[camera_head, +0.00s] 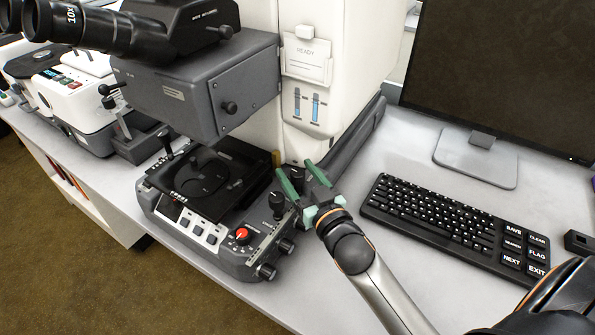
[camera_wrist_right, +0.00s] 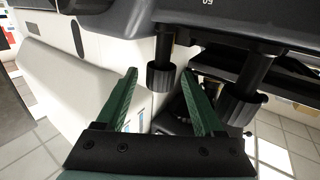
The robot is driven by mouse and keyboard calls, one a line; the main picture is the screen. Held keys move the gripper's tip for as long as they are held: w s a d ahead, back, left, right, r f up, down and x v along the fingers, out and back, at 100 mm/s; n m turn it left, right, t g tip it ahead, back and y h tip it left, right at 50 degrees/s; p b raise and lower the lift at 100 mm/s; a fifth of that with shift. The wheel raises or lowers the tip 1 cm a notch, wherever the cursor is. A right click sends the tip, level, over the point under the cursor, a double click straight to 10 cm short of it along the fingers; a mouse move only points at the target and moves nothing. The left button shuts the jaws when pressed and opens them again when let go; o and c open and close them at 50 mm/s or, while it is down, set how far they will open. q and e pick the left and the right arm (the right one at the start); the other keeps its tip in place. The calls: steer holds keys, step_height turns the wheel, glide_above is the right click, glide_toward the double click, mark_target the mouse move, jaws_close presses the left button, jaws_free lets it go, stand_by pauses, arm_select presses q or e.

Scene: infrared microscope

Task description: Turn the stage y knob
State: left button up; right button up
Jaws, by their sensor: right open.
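The microscope's dark stage (camera_head: 205,178) sits low at its front. Two black upright knobs stand at its right side: a nearer knob (camera_head: 277,201) and a farther one (camera_head: 296,177), partly hidden by my right gripper (camera_head: 298,172). No label shows which is the stage y knob. The right gripper's green fingers are open. In the right wrist view, one black knob (camera_wrist_right: 161,78) appears between the open fingertips (camera_wrist_right: 158,73), and a larger-looking knob (camera_wrist_right: 241,105) is right of the right finger. I cannot tell whether a finger touches either knob. My left gripper is not in view.
The control base has a red knob (camera_head: 241,236) and two black side knobs (camera_head: 266,271), (camera_head: 286,246) near the right gripper. A keyboard (camera_head: 450,222) and a monitor (camera_head: 510,75) stand to the right. Bare tabletop lies between base and keyboard.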

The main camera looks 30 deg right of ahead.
steer(key=shift+w, duration=0.15)
jaws_close()
stand_by(0.5)
